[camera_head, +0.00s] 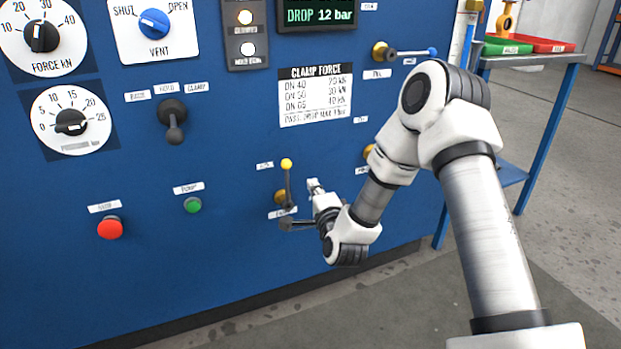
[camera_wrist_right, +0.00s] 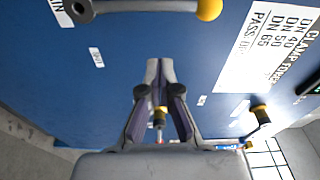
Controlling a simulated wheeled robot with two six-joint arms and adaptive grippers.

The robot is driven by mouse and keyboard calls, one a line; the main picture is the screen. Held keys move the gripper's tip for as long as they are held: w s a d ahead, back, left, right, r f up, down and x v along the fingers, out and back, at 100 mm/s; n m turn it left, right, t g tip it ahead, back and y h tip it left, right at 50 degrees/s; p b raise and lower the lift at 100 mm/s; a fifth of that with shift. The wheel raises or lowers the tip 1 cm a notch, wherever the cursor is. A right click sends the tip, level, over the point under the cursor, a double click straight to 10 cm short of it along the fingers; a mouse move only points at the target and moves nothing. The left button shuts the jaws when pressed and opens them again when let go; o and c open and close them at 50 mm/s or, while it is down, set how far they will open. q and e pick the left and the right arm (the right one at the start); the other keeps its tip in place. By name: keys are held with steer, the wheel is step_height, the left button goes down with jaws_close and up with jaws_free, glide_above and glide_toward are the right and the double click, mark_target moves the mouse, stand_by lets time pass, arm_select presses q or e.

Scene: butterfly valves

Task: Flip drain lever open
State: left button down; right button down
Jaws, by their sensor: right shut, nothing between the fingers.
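The drain lever (camera_head: 287,182) is a thin dark handle with a yellow ball end, pointing up from a brass valve fitting (camera_head: 280,197) low on the blue panel. In the right wrist view the lever (camera_wrist_right: 145,7) runs across the top edge, with its ball at right and its dark hub at left. My right gripper (camera_head: 284,224) is shut and empty, low beside the valve. In the wrist view its closed fingertips (camera_wrist_right: 159,64) are apart from the handle. The gripper partly overlaps the lower label in the head view. My left gripper is not in view.
The blue panel (camera_head: 230,250) carries a red button (camera_head: 110,228), a green button (camera_head: 193,205), a dark selector lever (camera_head: 173,120) and a blue-handled brass valve (camera_head: 383,52). A blue-framed table (camera_head: 550,58) with green and red trays stands at right.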

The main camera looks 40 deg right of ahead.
steer(key=p+v, duration=0.1)
steer(key=v, duration=0.4)
steer(key=shift+s+a, duration=0.1)
steer(key=shift+s, duration=0.05)
steer(key=shift+f, duration=0.2)
steer(key=s+a+f+n+g+y, duration=0.35)
steer(key=s+a+f, duration=0.2)
steer(key=f, duration=0.55)
steer(key=s+a+f+n+g+y, duration=0.2)
steer(key=s+a+f+n+g, duration=0.4)
steer(key=f, duration=0.5)
steer(key=s+a+f+n+g, duration=0.2)
steer(key=s+f+n, duration=0.15)
steer(key=s, duration=0.25)
steer(key=s+a+f+n+g+y+p, duration=0.1)
steer(key=s+f+n+g, duration=0.1)
steer(key=s+n+g, duration=0.3)
steer(key=s+a+f+n, duration=0.2)
steer(key=s+f+n, duration=0.1)
steer(key=s, duration=0.5)
step_height(320, 180, up, 38)
steer(key=p, duration=3.8)
